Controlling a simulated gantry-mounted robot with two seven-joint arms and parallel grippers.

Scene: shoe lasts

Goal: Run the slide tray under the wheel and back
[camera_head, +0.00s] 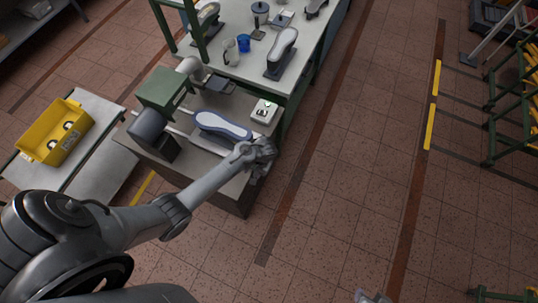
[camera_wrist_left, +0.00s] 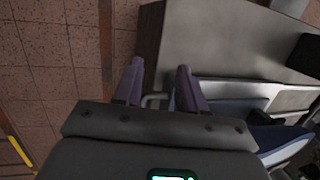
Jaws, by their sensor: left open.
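The slide tray (camera_head: 222,126) carries a pale, blue-edged sole shape on the grey machine table. A dark rounded drum (camera_head: 148,124), which may be the wheel, stands left of it beside a green housing (camera_head: 163,88). My left gripper (camera_head: 264,156) is at the tray's right end, over the table's front edge. In the left wrist view, the two fingers (camera_wrist_left: 158,74) are apart, with a light grey handle (camera_wrist_left: 153,99) showing between them. The handle does not look clamped. A grey piece at the head view's bottom edge may be my right gripper (camera_head: 371,297); its fingers are unclear.
A control box (camera_head: 264,111) sits on the table's back right corner. Behind is a green-framed bench (camera_head: 250,66) with shoe lasts and cups. A yellow bin (camera_head: 54,131) stands on a side table at left.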

